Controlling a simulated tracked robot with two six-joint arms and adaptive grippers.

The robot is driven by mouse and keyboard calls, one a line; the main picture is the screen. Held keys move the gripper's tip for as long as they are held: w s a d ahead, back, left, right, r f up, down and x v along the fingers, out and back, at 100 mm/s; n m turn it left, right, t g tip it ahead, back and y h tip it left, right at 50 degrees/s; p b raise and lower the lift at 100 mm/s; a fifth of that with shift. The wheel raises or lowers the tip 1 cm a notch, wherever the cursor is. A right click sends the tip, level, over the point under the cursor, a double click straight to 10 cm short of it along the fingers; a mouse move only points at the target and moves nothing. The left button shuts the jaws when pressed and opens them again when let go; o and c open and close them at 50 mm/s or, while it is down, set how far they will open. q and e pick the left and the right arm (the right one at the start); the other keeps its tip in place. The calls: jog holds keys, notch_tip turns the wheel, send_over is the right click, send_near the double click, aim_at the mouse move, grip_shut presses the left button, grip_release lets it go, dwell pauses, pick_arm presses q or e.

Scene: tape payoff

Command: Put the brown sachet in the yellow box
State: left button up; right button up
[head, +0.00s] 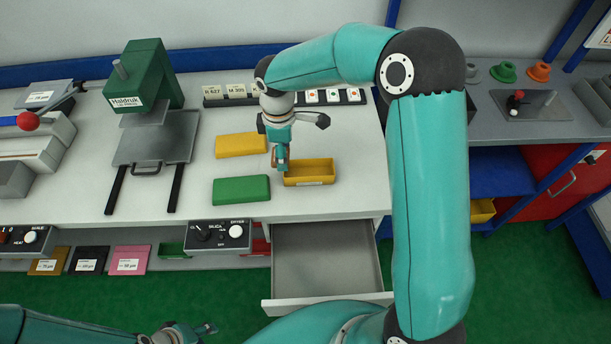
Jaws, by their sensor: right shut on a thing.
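The open yellow box (325,180) sits on the white worktop near its front edge, above the pulled-out drawer. My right gripper (281,165) points down at the box's left end. It is shut on a small brown thing, which looks like the brown sachet (274,158); only a sliver of it shows beside the fingers. I cannot tell whether the sachet is over the box's rim or just left of it. My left gripper (205,329) is low at the bottom edge, away from the worktop, too small to read its fingers.
A flat yellow block (240,145) and a green block (241,190) lie left of the box. A green press (146,80) stands further left. An open, empty-looking drawer (326,255) juts out below. A row of labelled holders (230,95) lines the back.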

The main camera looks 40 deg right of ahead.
jog(key=d+r+n, duration=0.6)
jog(key=r+n, duration=0.1)
jog(key=n, duration=1.2)
send_over(308, 173)
notch_tip(308, 173, down, 9)
notch_tip(308, 173, down, 5)
jog(key=shift+f+b, duration=0.1)
jog(key=shift+b, duration=0.8)
notch_tip(308, 173, down, 5)
jog(key=b, duration=0.3)
jog(key=shift+r+b, duration=0.2)
jog(key=shift+b, duration=0.15)
jog(key=shift+r, duration=0.1)
